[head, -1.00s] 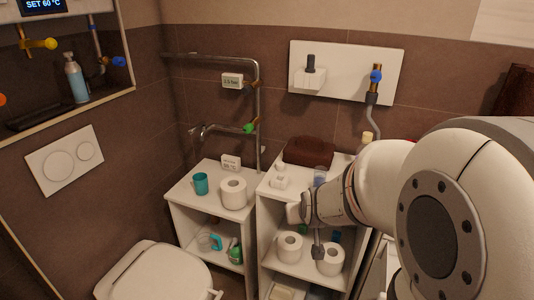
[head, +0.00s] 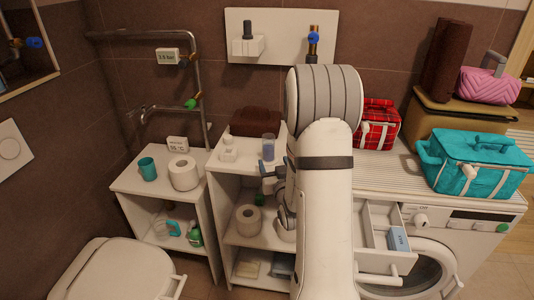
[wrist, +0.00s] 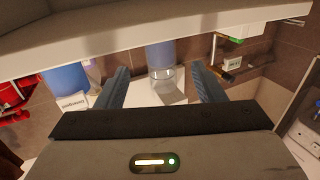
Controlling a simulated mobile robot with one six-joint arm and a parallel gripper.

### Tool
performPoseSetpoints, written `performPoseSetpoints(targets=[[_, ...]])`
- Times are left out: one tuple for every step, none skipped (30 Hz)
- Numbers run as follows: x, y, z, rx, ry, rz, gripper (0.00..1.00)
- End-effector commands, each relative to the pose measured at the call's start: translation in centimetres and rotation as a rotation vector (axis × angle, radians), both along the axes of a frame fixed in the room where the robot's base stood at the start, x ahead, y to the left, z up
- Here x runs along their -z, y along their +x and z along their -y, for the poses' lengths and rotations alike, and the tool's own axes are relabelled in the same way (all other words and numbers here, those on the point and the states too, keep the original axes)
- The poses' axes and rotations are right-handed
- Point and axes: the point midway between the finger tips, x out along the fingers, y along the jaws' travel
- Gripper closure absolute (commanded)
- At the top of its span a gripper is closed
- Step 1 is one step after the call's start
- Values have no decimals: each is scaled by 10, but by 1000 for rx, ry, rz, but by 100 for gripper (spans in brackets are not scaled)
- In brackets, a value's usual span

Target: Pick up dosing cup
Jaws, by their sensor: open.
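A clear, bluish cup (head: 268,147), which looks like the dosing cup, stands upright on top of the white middle shelf unit (head: 226,165). My gripper (head: 271,172) is just in front of and below the cup in the head view, partly hidden by my arm. In the wrist view, the bluish cup (wrist: 160,60) shows beyond and between the two dark fingers of my gripper (wrist: 161,85). The fingers are apart, with nothing held between them. I see no contact with the cup.
A brown folded towel (head: 256,122) lies behind the cup, and small white items (head: 228,150) stand left of it. A toilet roll (head: 249,220) sits on the shelf below. An open white drawer (head: 385,240) and the washing machine (head: 450,240) are to the right.

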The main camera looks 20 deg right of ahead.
Motion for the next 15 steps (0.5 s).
performPoseSetpoints(targets=[[-2, 6, 1, -1, 0, 1, 38], [-3, 9, 1, -1, 0, 1, 38], [-4, 15, 2, -2, 0, 1, 38], [-4, 19, 3, -2, 0, 0, 38], [-5, 24, 4, -3, 0, 0, 38], [-7, 30, 5, -3, -1, 1, 38], [-7, 35, 6, -3, -1, 1, 38], [-6, 39, 7, -3, 0, -1, 38], [-5, 44, 8, -2, 0, 0, 38], [-6, 47, 9, -2, 0, 0, 38], [-5, 49, 9, -2, 0, 0, 38], [-5, 52, 9, -2, 0, 0, 38], [-5, 53, 10, -2, 0, 0, 38], [-5, 54, 10, -2, 0, 0, 38], [-5, 54, 10, -2, 0, -1, 38]])
